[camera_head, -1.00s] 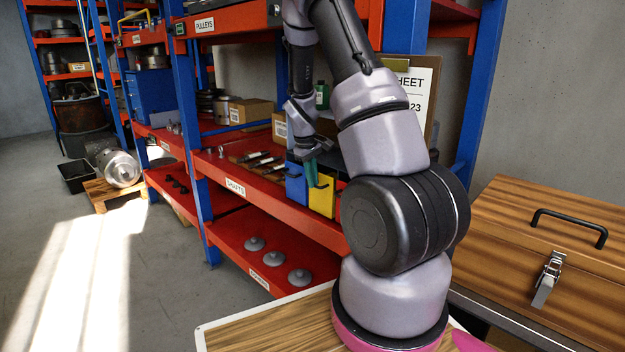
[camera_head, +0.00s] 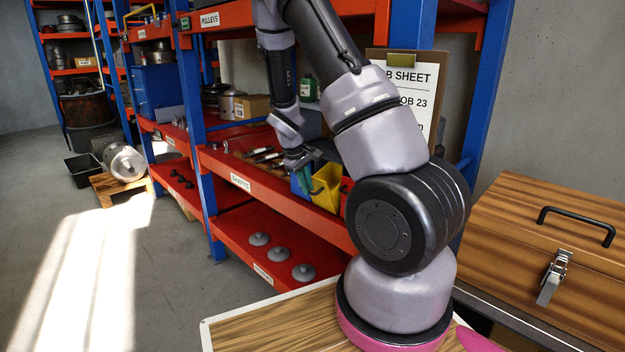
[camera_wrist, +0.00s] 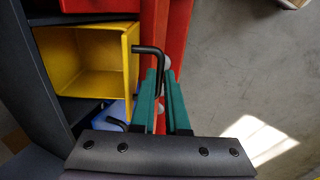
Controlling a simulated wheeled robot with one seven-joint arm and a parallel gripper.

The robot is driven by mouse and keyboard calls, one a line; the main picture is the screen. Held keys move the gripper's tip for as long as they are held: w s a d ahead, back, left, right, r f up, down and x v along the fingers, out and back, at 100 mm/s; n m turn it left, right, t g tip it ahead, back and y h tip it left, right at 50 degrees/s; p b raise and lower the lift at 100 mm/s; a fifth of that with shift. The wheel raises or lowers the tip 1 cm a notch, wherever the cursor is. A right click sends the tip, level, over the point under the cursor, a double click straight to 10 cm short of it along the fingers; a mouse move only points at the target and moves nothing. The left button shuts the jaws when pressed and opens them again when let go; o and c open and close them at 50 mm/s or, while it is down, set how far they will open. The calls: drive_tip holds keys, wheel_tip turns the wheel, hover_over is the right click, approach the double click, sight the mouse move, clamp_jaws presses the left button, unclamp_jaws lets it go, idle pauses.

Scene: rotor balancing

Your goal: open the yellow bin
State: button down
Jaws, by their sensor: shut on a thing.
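My gripper (camera_wrist: 161,78) has green fingers shut on this handle. In the head view, my gripper (camera_head: 308,176) is in front of the bins, and the handle in its grip is hard to make out.
A blue bin (camera_head: 298,182) sits left of the yellow one, partly behind my gripper. Shafts (camera_head: 265,156) lie on the same shelf to the left. Grey discs (camera_head: 281,254) lie on the shelf below. A wooden chest (camera_head: 545,235) stands at the right.

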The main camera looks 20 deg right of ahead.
drive_tip(key=c, duration=1.5)
unclamp_jaws()
drive_tip(key=shift+s+a+f, duration=0.2)
drive_tip(key=shift+a+f, duration=0.2)
drive_tip(key=shift+a, duration=0.15)
drive_tip(key=shift+s+a+f, duration=0.15)
drive_tip(key=shift+a+f, duration=0.25)
drive_tip(key=shift+a, duration=0.1)
drive_tip(key=o, duration=0.6)
drive_tip(key=shift+d, duration=0.1)
drive_tip(key=v, duration=1)
drive_tip(key=shift+s+r, duration=0.1)
drive_tip(key=shift+r, duration=0.25)
